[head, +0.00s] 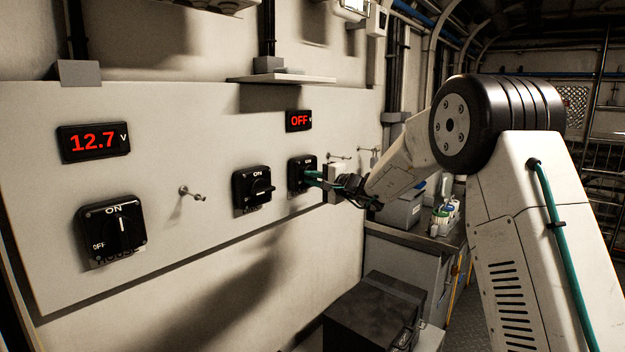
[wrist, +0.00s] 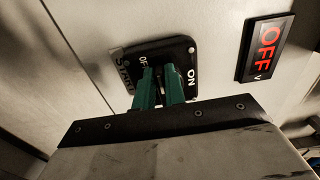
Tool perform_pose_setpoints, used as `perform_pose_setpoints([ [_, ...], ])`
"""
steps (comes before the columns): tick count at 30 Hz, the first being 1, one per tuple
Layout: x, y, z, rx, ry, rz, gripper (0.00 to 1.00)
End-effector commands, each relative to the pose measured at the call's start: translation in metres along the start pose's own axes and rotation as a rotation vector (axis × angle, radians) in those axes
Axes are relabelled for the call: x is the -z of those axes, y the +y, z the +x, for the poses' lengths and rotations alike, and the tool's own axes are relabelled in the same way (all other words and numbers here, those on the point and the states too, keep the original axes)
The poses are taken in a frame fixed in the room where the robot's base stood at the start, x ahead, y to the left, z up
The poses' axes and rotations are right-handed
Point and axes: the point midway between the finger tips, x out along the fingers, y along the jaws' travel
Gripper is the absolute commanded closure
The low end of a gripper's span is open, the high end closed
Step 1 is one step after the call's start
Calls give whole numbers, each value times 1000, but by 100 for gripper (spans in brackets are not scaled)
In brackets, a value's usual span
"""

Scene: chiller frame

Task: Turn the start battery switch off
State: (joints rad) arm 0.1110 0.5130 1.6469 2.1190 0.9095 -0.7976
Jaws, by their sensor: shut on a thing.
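The start battery switch (head: 298,165) is a black square plate at the right end of the row on the white panel. In the wrist view its plate (wrist: 180,51) bears the words START, OFF and ON. My gripper (head: 313,178) is at this switch, and its green fingers (wrist: 161,80) are shut on the switch's handle. The fingers hide most of the handle, so I cannot tell its exact angle. The red display (head: 299,121) above this switch reads OFF, and it also shows in the wrist view (wrist: 266,47).
The house switch (head: 112,230) at the left has its handle upright toward ON, below a 12.7 V display (head: 93,142). A middle switch (head: 253,190) has its handle sideways. A metal peg (head: 190,194) juts out between them. A dark box (head: 372,310) stands below.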

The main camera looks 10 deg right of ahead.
Motion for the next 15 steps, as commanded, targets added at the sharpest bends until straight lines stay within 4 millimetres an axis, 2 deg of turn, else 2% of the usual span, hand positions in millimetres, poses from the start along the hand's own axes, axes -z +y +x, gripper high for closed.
perform_pose_setpoints([
  [1,0,2,0,-3,0,0,100],
  [2,0,2,0,-3,0,0,85],
  [4,0,2,0,-3,0,0,66],
  [12,0,1,-1,-1,0,1,66],
  [15,0,1,-6,-1,0,1,66],
])
